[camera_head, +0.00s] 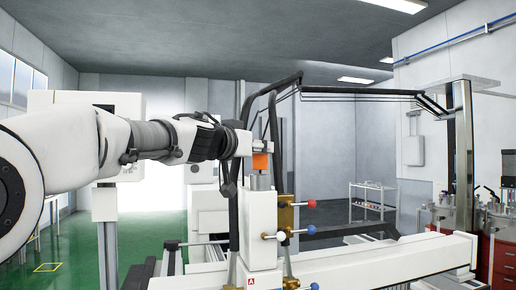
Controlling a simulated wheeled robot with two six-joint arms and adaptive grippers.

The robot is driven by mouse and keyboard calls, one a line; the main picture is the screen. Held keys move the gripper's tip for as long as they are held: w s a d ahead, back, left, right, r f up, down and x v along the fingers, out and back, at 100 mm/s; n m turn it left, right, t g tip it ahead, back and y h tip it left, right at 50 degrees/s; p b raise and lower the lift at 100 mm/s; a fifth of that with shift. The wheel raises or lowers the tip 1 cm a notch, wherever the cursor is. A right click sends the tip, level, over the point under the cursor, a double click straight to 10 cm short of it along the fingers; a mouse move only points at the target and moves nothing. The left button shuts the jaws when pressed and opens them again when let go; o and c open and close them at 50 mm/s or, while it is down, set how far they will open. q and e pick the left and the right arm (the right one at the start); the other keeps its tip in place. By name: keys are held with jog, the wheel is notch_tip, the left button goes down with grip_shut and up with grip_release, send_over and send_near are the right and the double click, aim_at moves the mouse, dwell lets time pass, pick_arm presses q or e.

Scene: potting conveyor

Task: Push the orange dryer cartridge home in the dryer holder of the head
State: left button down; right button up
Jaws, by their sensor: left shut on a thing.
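The orange dryer cartridge (261,161) is upright near the middle of the head view. My left gripper (257,146) comes in from the left and is shut on the cartridge's upper part; its fingers are small and partly hidden here. A grey metal piece (260,182) shows directly below the orange body, above a white block of the head (259,230). I cannot tell how deep the cartridge sits, and the holder's opening is hidden. My right gripper is not in view.
Brass fittings with red, blue and white knobs (281,235) stick out on the block's right side. Dark hoses (233,235) run close around the head. A long white conveyor beam (390,263) extends right. A white shelf rack (372,200) stands farther back.

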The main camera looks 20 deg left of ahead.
aim_at(256, 164)
pick_arm(q)
jog(key=shift+f+b, duration=1.4)
jog(key=shift+f, duration=0.6)
jog(key=c, duration=0.7)
grip_release()
notch_tip(256, 164, up, 10)
jog(key=shift+w+f, duration=0.1)
